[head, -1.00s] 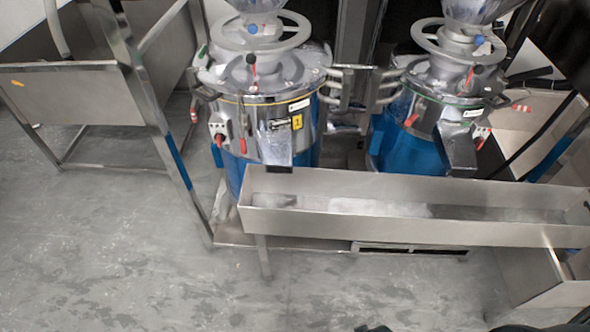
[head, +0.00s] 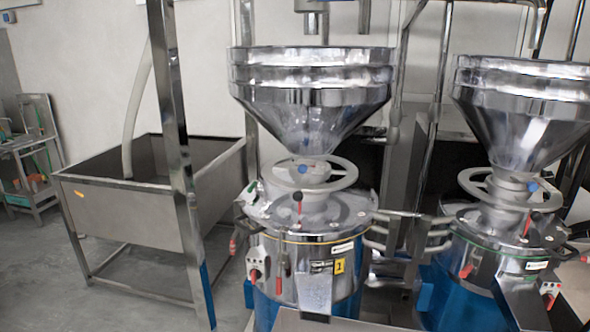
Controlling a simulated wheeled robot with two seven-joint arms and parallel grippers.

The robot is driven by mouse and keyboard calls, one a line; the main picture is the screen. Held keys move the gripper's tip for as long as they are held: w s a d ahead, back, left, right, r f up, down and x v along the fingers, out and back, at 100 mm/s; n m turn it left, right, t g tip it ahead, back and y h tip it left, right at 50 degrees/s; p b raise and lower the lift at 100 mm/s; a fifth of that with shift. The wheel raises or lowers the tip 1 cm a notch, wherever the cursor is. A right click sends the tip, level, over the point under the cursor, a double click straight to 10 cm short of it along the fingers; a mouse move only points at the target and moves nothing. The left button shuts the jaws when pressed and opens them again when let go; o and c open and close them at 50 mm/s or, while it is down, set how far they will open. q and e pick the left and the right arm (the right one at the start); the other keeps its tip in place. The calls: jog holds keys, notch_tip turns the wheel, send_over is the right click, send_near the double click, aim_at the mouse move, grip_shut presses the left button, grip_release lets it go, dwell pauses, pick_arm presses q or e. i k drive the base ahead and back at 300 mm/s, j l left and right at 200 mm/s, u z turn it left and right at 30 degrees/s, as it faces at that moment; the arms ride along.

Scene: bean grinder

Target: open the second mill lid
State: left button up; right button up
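Two bean mills stand side by side in the head view. The left mill (head: 300,215) has a steel drum top, a blue lower body and a yellow label with a 1. The second mill (head: 500,240), at the right, has a similar steel top with a green band. Each carries a wide steel hopper above a grey handwheel: the left hopper (head: 310,85) and the right hopper (head: 520,105). The right handwheel (head: 478,184) sits under its hopper. Neither of my grippers shows in this view.
A steel trough (head: 335,322) shows at the bottom edge in front of the mills. A steel tub on legs (head: 130,212) stands at the left, with a frame post (head: 172,120) close to the left mill. Grey floor (head: 35,270) is clear at the lower left.

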aim_at(526, 116)
jog(key=z, duration=1.55)
jog(key=i+j+z, duration=0.1)
jog(key=i+j, duration=0.2)
jog(key=i, duration=0.2)
